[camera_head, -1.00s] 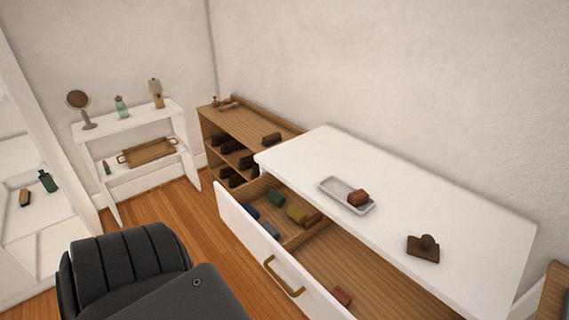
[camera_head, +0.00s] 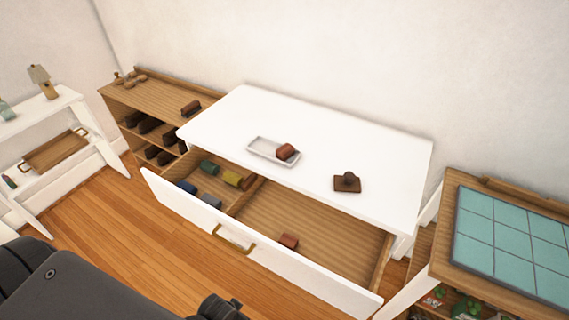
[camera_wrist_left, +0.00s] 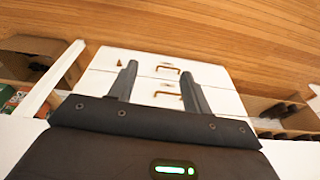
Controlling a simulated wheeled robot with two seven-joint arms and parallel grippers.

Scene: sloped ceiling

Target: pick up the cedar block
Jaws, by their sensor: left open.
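Two reddish-brown blocks could be the cedar block; I cannot tell which. One block (camera_head: 288,241) lies in the right compartment of the open drawer (camera_head: 262,257). The other block (camera_head: 287,152) sits in a pale tray (camera_head: 262,151) on the white dresser top (camera_head: 330,125). My left gripper (camera_wrist_left: 158,68) is open in the left wrist view, with nothing visible between its fingers. Beyond them is a white front with brass handles. Neither block shows in that view. My right gripper is not in view.
The drawer's left compartment holds several rolled items (camera_head: 210,168). A dark brown piece with a knob (camera_head: 347,182) sits on the dresser top. A wooden shoe shelf (camera_head: 160,100) stands left, and a teal-tiled wooden unit (camera_head: 510,235) right. Wooden floor (camera_head: 110,220) lies in front.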

